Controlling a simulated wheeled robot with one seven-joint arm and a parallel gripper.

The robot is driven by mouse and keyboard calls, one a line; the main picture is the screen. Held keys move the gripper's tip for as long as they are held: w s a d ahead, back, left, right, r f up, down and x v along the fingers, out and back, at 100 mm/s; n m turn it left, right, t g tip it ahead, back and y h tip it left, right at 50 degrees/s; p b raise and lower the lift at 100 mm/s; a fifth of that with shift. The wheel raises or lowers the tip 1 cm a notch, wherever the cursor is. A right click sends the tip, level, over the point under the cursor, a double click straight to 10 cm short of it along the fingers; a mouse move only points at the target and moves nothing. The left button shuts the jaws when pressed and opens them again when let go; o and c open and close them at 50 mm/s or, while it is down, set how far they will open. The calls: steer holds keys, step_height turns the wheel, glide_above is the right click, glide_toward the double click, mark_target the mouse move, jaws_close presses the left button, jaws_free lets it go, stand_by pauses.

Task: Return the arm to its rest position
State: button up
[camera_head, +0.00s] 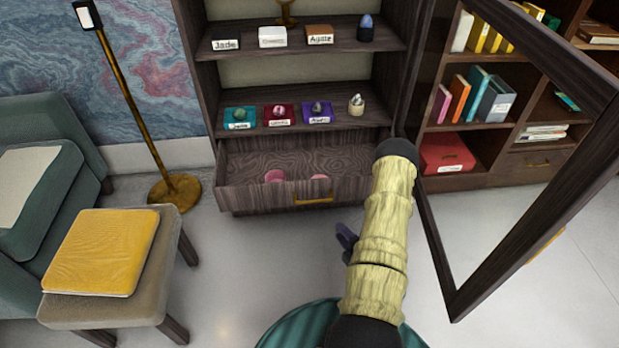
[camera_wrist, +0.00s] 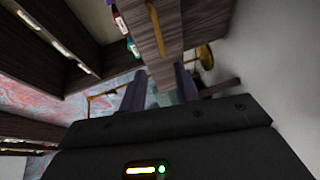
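My arm (camera_head: 383,225), with pale yellow ringed links and dark joints, rises from the bottom of the head view in front of the cabinet's open drawer (camera_head: 255,197). My gripper is mostly hidden behind the arm there; a purple finger (camera_head: 346,241) shows at its left, over the floor. In the wrist view, my gripper's (camera_wrist: 160,88) two purple fingers stand apart with nothing seen between them. The gripper looks open and empty, clear of the drawer front. Two pink items (camera_head: 274,176) lie in the drawer.
A glass door (camera_head: 440,250) stands open just right of my arm. Shelves above the drawer hold labelled stones on coloured stands (camera_head: 279,114). Floor between stool and arm is clear.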

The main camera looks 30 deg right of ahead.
steer(key=w+a+r+m+g, duration=0.5)
steer(key=w+r+m+g, duration=0.25)
steer(key=w+r, duration=0.25)
steer(key=s+a+r+m+g+p, duration=0.2)
steer(key=s+a+r+m+g, duration=0.4)
steer(key=s+a+r+m, duration=0.6)
step_height(320, 180, up, 40)
steer(key=a+n+p, duration=0.2)
steer(key=p, duration=3.5)
steer(key=shift+s+a, duration=0.3)
steer(key=shift+s, duration=0.05)
